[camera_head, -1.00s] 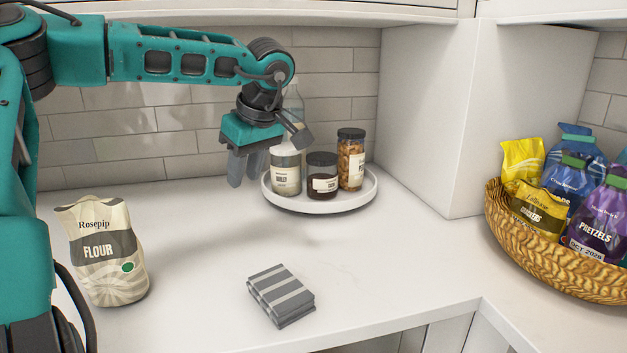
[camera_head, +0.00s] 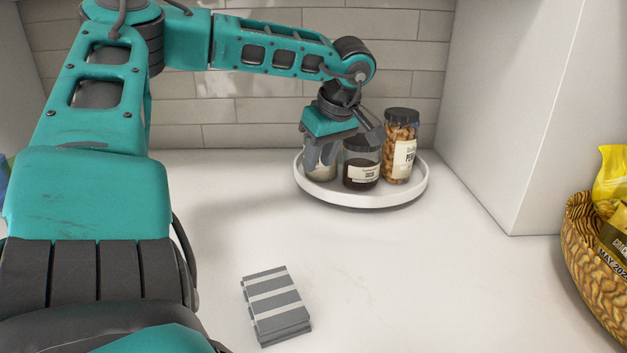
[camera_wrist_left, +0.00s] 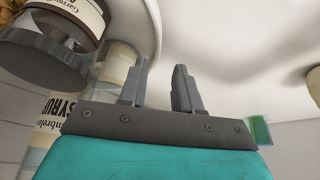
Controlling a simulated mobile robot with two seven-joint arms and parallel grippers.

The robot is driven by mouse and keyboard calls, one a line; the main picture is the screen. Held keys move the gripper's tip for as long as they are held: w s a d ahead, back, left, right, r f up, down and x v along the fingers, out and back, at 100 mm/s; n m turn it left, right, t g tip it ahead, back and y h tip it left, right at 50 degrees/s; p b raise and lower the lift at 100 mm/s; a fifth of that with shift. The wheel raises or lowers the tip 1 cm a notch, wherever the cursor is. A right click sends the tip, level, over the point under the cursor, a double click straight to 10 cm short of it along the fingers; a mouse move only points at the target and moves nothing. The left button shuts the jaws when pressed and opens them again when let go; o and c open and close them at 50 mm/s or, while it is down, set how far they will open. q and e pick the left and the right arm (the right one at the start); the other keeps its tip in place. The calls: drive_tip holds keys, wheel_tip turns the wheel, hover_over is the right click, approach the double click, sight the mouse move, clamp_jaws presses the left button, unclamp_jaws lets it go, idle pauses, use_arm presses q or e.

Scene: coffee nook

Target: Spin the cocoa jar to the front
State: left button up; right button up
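A round white turntable (camera_head: 375,200) on the counter holds several containers. A squat jar with dark brown contents (camera_head: 360,176) stands near its front middle; its pale label is too small to read, but it looks like the cocoa jar. A jar of nuts (camera_head: 401,150) stands right of it, and a pale jar (camera_head: 320,172) left of it, partly hidden by my left gripper (camera_head: 322,152). The left wrist view shows my left gripper (camera_wrist_left: 160,72) with its fingers apart and nothing clearly held. A dark-lidded jar (camera_wrist_left: 45,60) is beside it there. My right gripper is out of view.
A syrup bottle (camera_wrist_left: 52,122) shows in the left wrist view. A folded striped grey cloth (camera_head: 276,305) lies on the front counter. A wicker basket (camera_head: 590,260) with yellow snack bags stands at right. A white cabinet side (camera_head: 505,110) rises right of the turntable. The middle counter is clear.

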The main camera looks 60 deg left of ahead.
sight(311, 183)
use_arm(q)
drive_tip(key=x, duration=0.6)
drive_tip(key=shift+a+f, duration=0.2)
drive_tip(key=shift+f, duration=0.1)
drive_tip(key=shift+w, duration=0.1)
clamp_jaws()
idle(1.0)
